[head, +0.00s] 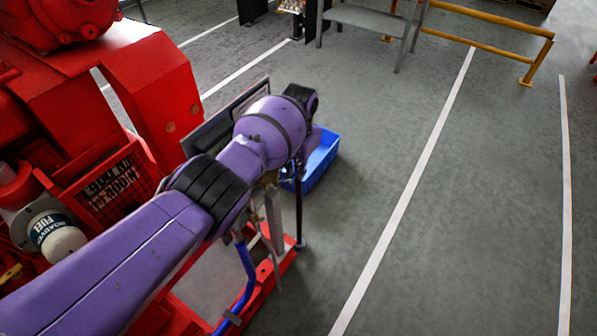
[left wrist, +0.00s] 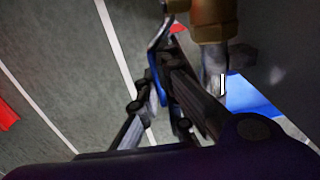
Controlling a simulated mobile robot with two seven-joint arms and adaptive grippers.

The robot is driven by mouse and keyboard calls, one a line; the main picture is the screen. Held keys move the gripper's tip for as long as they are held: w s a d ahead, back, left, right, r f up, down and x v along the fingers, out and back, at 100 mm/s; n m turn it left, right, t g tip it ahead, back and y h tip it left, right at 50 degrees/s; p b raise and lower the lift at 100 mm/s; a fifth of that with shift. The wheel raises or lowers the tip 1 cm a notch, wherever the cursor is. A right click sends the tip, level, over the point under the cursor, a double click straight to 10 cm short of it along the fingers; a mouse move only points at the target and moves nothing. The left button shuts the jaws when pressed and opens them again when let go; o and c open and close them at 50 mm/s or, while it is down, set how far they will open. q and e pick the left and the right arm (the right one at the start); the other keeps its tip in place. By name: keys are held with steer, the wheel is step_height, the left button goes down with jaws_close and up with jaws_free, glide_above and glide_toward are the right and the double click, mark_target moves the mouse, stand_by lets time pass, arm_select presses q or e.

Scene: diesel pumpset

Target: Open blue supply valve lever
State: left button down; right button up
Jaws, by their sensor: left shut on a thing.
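The blue supply valve lever (left wrist: 156,82) shows in the left wrist view as a thin bent strip with a blue part, running down from the brass valve body (left wrist: 211,20). My left gripper (left wrist: 160,97) is shut on the lever, with its dark fingers on either side of the blue part. In the head view my purple left arm reaches in from the lower left, and the left gripper (head: 272,225) hangs below its wrist, seen partly. The arm hides the valve and lever there. My right gripper is in neither view.
The red pumpset (head: 150,90) fills the left side, with a white filter (head: 55,238) near my arm. A blue hose (head: 246,275) runs down beside the gripper. A blue crate (head: 320,160) stands on the floor behind the wrist. Grey floor to the right is clear.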

arm_select(q)
steer(key=shift+s+f, duration=0.3)
steer(key=c, duration=2)
jaws_free()
steer(key=shift+o, duration=0.4)
steer(key=shift+w+r, duration=0.2)
steer(key=shift+r, duration=0.05)
step_height(320, 180, up, 12)
